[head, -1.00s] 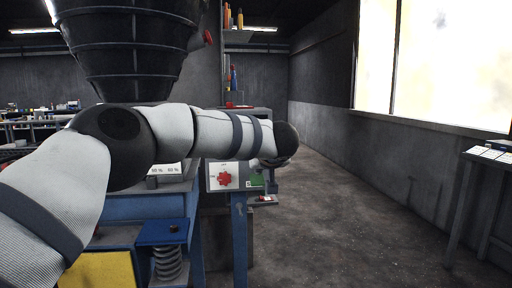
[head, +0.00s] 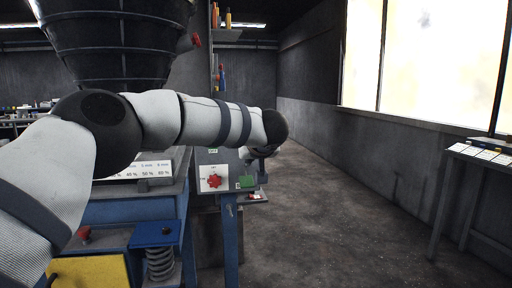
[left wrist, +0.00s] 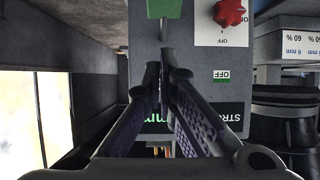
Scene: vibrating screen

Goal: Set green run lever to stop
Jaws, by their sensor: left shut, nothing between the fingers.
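The green lever part (left wrist: 163,9) shows at the top edge of the left wrist view, with a short grey stem below it. It also shows as a small green piece (head: 247,181) on the panel in the head view. My left gripper (left wrist: 163,66) is shut and empty, its fingertips just below the stem in the wrist view. I cannot tell whether they touch. In the head view my left forearm hides most of the gripper. My right gripper is not in view.
A red star knob (head: 214,181) on a white plate sits beside the green piece; it also shows in the wrist view (left wrist: 230,12). A green OFF label (left wrist: 221,75) is near the fingers. A blue machine frame (head: 229,240) stands below. Open floor (head: 320,220) lies right.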

